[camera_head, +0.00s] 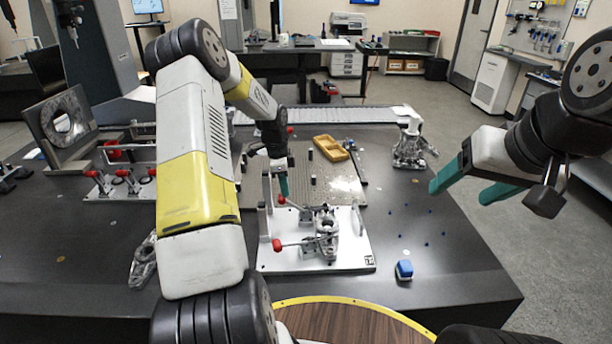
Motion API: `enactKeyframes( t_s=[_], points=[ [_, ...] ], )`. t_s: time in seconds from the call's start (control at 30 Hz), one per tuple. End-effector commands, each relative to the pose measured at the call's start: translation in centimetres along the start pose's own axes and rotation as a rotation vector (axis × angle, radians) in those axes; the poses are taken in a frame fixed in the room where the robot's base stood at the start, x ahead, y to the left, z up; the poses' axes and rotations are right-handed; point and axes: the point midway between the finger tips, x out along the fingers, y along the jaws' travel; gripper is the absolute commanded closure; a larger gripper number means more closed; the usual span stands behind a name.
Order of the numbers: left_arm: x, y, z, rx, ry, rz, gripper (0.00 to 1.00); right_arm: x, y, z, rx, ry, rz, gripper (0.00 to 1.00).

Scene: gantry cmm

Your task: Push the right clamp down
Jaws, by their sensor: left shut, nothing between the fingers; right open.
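A white fixture plate (350,262) lies on the dark table and holds a metal casting (326,228). Two toggle clamps with red tips show on it. The rear clamp's red tip (280,199) is just below my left gripper, and the front clamp's red tip (278,245) points left. I cannot tell which one is the right clamp. My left gripper (283,190) is shut and empty, with teal fingers pointing down close to the rear clamp; contact is unclear. My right gripper (466,192) is open and empty, held up at the right, away from the fixture.
A yellow tray (331,148) and a metal casting on a stand (411,146) are farther back. Another fixture with red-tipped clamps (122,184) stands left. The table's right front is mostly clear.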

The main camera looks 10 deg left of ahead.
Motion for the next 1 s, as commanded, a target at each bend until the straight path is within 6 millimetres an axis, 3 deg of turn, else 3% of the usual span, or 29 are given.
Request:
enactKeyframes(
  t_s=[0.1,0.5,1.0],
  points=[
    [0.7,0.1,1.6,-0.011,0.111,0.002,1.0,0.0,0.0,0.0,0.0,0.0,0.0,0.32],
    [2.9,0.1,4.0,-0.005,0.412,0.003,1.0,0.0,0.0,0.0,0.0,0.0,0.0,0.32],
    [4.0,0.1,4.8,0.001,0.409,0.003,1.0,0.0,0.0,0.0,0.0,0.0,0.0,0.32]
  ],
)
